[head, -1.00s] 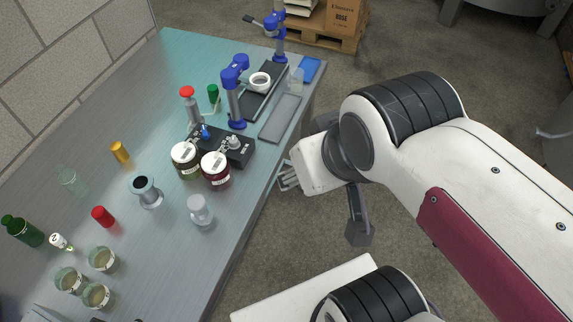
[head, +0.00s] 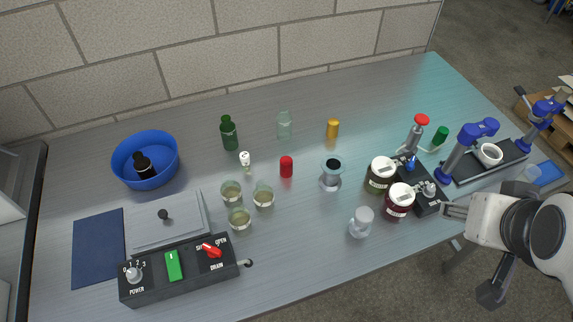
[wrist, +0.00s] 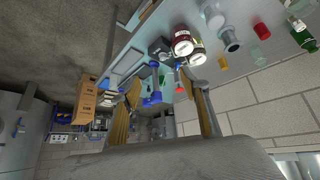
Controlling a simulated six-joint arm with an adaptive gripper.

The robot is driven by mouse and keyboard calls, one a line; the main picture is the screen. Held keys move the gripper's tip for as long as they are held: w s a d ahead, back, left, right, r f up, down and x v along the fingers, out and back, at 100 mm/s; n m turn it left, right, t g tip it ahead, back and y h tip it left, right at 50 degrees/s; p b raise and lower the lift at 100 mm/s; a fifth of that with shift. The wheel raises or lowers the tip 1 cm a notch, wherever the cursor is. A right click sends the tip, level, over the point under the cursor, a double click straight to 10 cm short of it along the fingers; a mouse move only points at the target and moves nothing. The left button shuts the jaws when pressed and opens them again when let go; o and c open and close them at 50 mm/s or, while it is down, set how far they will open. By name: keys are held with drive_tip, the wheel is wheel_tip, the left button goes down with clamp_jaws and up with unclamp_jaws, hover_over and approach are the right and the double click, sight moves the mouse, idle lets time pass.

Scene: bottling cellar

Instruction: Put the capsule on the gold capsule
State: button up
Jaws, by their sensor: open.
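A gold capsule (head: 332,128) stands upright toward the back of the table. A red capsule (head: 286,166) stands in front and left of it, and a green capsule (head: 441,135) is at the right, beside a red-topped device. The gold capsule (wrist: 223,62) and the red capsule (wrist: 262,31) also show in the wrist view. My gripper (head: 452,209) is at the table's right front edge, right of the labelled jars, apart from all capsules. In the wrist view its fingers (wrist: 165,95) are spread, with nothing held between them.
Bottles (head: 229,133), glass cups (head: 263,197), a blue bowl (head: 120,165) and a control box (head: 190,272) are left.

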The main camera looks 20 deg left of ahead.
drive_tip(key=w+a+f+n+t+y, duration=0.1)
drive_tip(key=w+a+f+n+y, duration=0.2)
drive_tip(key=w+a, duration=0.65)
drive_tip(key=w+a+f+n+y, duration=0.1)
drive_tip(key=a+f, duration=0.2)
drive_tip(key=a, duration=0.3)
drive_tip(key=w+a+f+n+t+y, duration=0.1)
drive_tip(key=a+f, duration=0.3)
drive_tip(key=a, duration=0.2)
drive_tip(key=w+a+f+n+y, duration=0.1)
drive_tip(key=w+a+f+y, duration=0.1)
drive_tip(key=a+f, duration=0.2)
drive_tip(key=shift+a+f+n, duration=0.15)
drive_tip(key=shift+a+n, duration=0.25)
drive_tip(key=shift+a, duration=0.65)
drive_tip(key=n+y, duration=0.1)
drive_tip(key=y, duration=0.1)
approach(287, 167)
drive_tip(key=w+a, duration=0.1)
drive_tip(key=w, duration=0.1)
drive_tip(key=w+a, duration=0.1)
drive_tip(key=shift+w+a+f, duration=0.2)
drive_tip(key=shift+w+a, duration=0.05)
drive_tip(key=shift+w, duration=0.1)
drive_tip(key=shift+s+a+f+y, duration=0.2)
drive_tip(key=shift+s+f+y, duration=0.1)
drive_tip(key=shift+s+f, duration=0.35)
drive_tip(key=shift+w, duration=0.1)
drive_tip(key=shift+x, duration=1.35)
